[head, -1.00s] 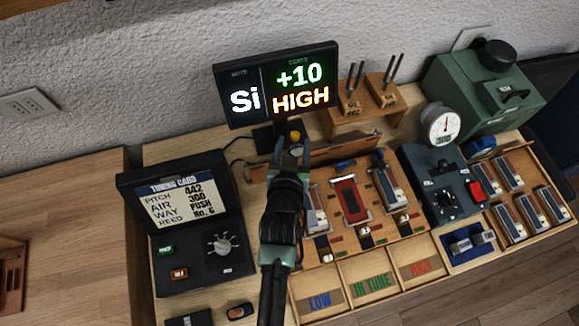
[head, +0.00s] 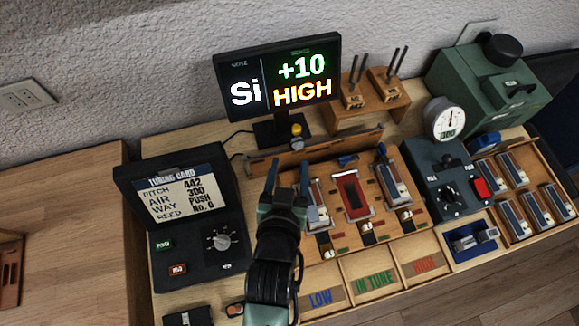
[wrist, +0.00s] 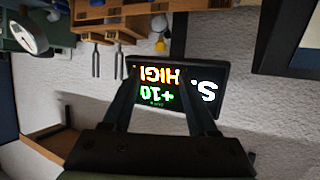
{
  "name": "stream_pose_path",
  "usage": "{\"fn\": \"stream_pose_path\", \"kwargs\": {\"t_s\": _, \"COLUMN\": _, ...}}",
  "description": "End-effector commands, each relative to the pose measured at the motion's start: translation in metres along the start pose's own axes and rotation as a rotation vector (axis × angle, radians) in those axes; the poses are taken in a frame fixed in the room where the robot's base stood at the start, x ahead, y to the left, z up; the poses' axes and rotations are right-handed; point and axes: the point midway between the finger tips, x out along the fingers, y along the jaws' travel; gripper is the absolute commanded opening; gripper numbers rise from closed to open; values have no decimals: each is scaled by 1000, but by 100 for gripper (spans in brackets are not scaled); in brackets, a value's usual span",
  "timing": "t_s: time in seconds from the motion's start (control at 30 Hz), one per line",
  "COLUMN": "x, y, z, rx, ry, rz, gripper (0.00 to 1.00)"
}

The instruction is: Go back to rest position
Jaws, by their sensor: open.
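My gripper (head: 288,177) is open and empty in the head view, above the bench between the tuning card box and the reed tray. In the wrist view its two fingers (wrist: 160,108) stand apart with nothing between them. Beyond them is the monitor (wrist: 205,75), upside down in that view. In the head view the monitor (head: 240,72) reads Si, +10, HIGH. A small yellow knob (head: 297,130) stands in front of the monitor. My arm hides part of the tray's left side.
The tuning card box (head: 180,205) is at left. The reed tray (head: 330,245) is right of my gripper, with LOW, IN TUNE and HIGH bins (head: 345,305) in front. A dark control box (head: 435,175), a gauge (head: 445,118) and a green machine (head: 480,85) stand at right. Tuning forks (head: 355,75) stand behind.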

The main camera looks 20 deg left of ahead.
Motion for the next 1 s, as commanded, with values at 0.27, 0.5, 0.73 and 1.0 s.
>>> {"fn": "stream_pose_path", "kwargs": {"t_s": 0.27, "x": 0, "y": 0, "z": 0, "rx": 0, "ry": 0, "rz": 0, "gripper": 59}}
{"fn": "stream_pose_path", "kwargs": {"t_s": 0.5, "x": 9, "y": 8, "z": -45, "rx": 4, "ry": 82, "rz": 15, "gripper": 59}}
{"fn": "stream_pose_path", "kwargs": {"t_s": 0.73, "x": 6, "y": 38, "z": -208, "rx": 9, "ry": 379, "rz": 70, "gripper": 59}}
{"fn": "stream_pose_path", "kwargs": {"t_s": 1.0, "x": -74, "y": 72, "z": -391, "rx": -4, "ry": 762, "rz": 138, "gripper": 59}}
